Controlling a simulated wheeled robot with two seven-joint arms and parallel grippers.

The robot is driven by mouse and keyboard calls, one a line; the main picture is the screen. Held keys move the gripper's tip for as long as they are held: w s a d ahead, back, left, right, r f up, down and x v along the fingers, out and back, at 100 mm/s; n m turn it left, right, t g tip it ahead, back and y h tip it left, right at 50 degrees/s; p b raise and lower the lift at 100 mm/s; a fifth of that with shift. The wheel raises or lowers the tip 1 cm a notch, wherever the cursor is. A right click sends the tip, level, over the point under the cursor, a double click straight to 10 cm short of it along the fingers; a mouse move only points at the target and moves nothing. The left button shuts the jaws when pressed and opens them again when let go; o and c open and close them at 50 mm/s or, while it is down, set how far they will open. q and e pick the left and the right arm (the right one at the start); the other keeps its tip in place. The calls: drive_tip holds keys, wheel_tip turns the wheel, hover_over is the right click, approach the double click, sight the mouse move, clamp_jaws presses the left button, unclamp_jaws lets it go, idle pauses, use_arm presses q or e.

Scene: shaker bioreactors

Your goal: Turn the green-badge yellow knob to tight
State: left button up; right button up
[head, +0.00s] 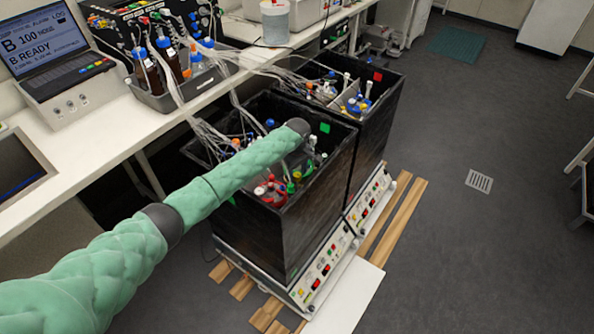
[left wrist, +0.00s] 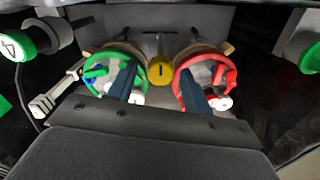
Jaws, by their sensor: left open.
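The near black box (head: 318,200) carries a green badge (head: 324,128) on its rim. My left arm reaches over this box in the head view, and its fingers are hidden there. In the left wrist view a yellow knob (left wrist: 161,70) with a dark slot stands upright in the middle. My left gripper (left wrist: 160,87) is open, with one dark blue finger on each side of the knob and a gap to it. A green ring-shaped part (left wrist: 117,57) lies behind the left finger and a red one (left wrist: 233,72) behind the right finger. My right gripper is not in view.
A second black box (head: 375,125) with a red badge (head: 378,76) stands behind the first. Clear tubes (head: 207,135) run from the boxes to the bench (head: 100,150). A control unit with a screen (head: 55,45) stands on the bench. Dark floor on the right is mostly clear.

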use_arm(q)
drive_tip(key=shift+f, duration=0.2)
drive_tip(key=c, duration=1)
drive_tip(key=shift+o, duration=0.2)
